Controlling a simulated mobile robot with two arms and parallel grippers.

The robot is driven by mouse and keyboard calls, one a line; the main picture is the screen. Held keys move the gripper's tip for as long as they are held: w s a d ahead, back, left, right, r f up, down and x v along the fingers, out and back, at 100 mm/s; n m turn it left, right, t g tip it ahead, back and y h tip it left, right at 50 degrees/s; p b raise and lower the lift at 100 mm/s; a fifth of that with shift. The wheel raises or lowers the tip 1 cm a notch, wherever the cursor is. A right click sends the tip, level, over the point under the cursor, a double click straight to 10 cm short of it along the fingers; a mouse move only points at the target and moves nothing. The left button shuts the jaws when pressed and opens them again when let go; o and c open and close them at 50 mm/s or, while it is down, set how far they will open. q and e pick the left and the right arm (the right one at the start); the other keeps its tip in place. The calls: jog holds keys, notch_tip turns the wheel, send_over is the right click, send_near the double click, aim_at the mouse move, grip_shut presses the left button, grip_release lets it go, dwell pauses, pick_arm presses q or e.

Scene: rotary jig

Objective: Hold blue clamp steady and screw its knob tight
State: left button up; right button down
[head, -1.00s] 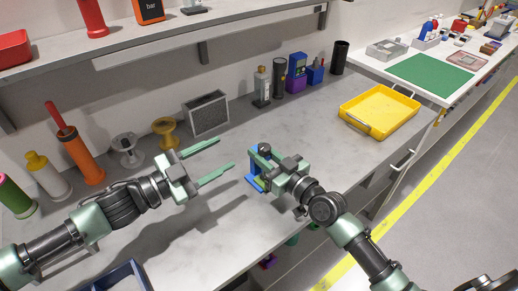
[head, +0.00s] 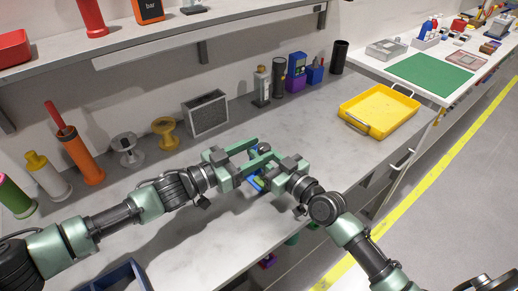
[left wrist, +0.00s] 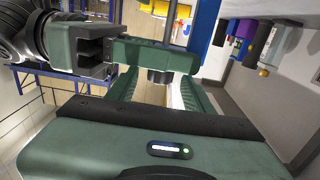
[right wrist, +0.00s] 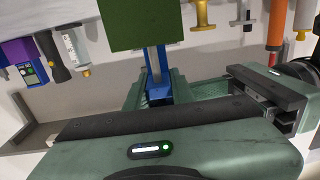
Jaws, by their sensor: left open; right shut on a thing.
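The blue clamp (head: 256,184) stands near the bench's front edge, mostly hidden by my grippers in the head view. My right gripper (head: 270,167) is shut on it, and its blue upright (right wrist: 154,70) shows between the fingers in the right wrist view. My left gripper (head: 262,153) is open at the clamp's top. In the left wrist view a dark round knob (left wrist: 159,77) lies between the open left fingers. Whether they touch it I cannot tell.
A grey vented box (head: 206,114), yellow spool (head: 165,132) and orange cylinder (head: 82,158) stand along the wall. A yellow tray (head: 380,108) lies to the right. A blue-rimmed bin (head: 118,277) is at the near left. The bench between clamp and tray is clear.

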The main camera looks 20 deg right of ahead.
pick_arm(q)
jog(key=shift+w+d, duration=0.15)
jog(key=shift+d, duration=0.35)
grip_shut()
jog(key=shift+w+m+g, duration=0.1)
jog(key=shift+m+g, duration=0.3)
jog(key=shift+g, duration=0.2)
jog(key=shift+w+d+r+m+g+h, duration=0.1)
jog(key=shift+w+m+g, duration=0.1)
jog(key=shift+m+g, duration=0.75)
jog(key=shift+w+m+g+h, duration=0.15)
jog(key=shift+m+g, duration=0.45)
jog(key=shift+g, duration=0.8)
jog(key=shift+w+d+r+m+g+h, duration=0.1)
jog(key=shift+w+m+g, duration=0.15)
jog(key=shift+m+g, duration=0.7)
jog(key=shift+g, duration=0.6)
jog(key=shift+s+a+f+g, duration=0.1)
jog(key=shift+a+f+g, duration=0.1)
jog(key=shift+g, duration=0.1)
